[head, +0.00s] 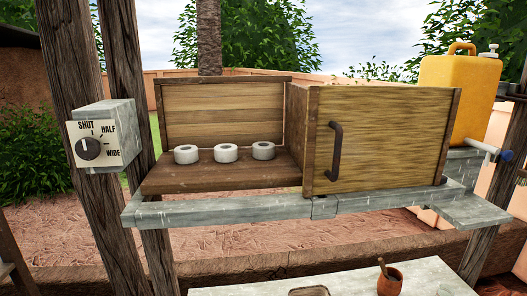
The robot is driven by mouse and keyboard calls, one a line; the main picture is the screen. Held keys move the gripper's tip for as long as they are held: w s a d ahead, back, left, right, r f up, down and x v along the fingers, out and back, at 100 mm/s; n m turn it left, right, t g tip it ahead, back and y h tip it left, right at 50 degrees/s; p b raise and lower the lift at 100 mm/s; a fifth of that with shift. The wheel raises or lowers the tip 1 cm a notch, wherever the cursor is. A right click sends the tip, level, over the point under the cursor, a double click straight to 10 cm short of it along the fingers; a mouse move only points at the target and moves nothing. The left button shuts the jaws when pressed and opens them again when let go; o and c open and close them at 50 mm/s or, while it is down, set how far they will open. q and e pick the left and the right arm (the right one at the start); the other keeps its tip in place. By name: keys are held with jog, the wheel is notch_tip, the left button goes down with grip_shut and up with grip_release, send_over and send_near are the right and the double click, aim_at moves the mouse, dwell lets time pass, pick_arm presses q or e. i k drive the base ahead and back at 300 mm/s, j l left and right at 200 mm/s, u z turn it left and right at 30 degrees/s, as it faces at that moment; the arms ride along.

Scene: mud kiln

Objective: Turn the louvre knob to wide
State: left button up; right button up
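The louvre knob (90,149) is a dark round knob on a pale plate (73,158). The plate is on the front of a grey box fixed at the left wooden post. It reads SHUT at the top, HALF at the upper right and WIDE at the right. The knob is too small to tell which mark it points to. Nothing touches it. Neither of my grippers shows in the head view.
Right of the knob, a wooden cabinet (222,112) holds three white rolls. Its panel (385,140) has a dark handle (335,150). A yellow jerrycan (460,95) stands at the right. A clay pot (390,282) is on the lower table. The space before the knob looks clear.

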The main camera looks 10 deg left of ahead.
aim_at(87, 149)
jog(key=u, duration=1.5)
jog(key=l+z, duration=0.1)
jog(key=i+l+z, duration=0.1)
jog(key=l, duration=0.25)
